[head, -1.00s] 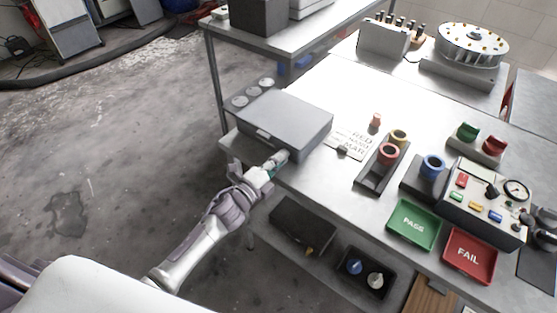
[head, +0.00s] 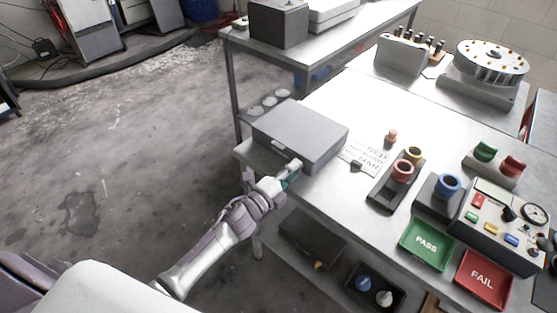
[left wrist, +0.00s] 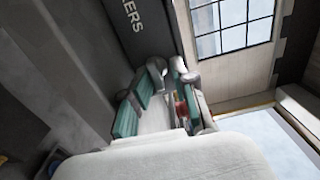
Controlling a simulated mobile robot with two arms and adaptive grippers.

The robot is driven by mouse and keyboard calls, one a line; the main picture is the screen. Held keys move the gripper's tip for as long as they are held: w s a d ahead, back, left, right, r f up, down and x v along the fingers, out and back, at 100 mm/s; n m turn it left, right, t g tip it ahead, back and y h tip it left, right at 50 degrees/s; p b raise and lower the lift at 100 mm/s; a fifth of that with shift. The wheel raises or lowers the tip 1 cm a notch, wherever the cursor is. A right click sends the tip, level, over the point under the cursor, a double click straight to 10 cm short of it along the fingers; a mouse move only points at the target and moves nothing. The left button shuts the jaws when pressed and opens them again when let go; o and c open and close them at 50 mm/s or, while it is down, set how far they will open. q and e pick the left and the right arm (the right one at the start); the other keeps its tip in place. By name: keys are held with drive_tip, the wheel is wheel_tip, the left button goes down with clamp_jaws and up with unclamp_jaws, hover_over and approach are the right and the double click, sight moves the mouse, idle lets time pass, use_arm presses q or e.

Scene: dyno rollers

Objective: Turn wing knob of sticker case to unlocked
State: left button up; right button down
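The sticker case (head: 300,133) is a closed grey box at the left end of the workbench in the head view. A bit of red shows beside the right finger. The wing knob cannot be made out, so I cannot tell whether the fingers hold it. My right gripper is not in view.
Three round grey discs (head: 268,103) lie behind the case. A lettered card (head: 368,157) lies to its right. Further right are the holders with colored rings, the green PASS tray (head: 425,243), the red FAIL tray (head: 482,277) and a control box. A lower shelf holds dark bins.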

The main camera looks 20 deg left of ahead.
use_arm(q)
drive_tip(key=shift+s+f, duration=0.1)
drive_tip(key=shift+f, duration=0.15)
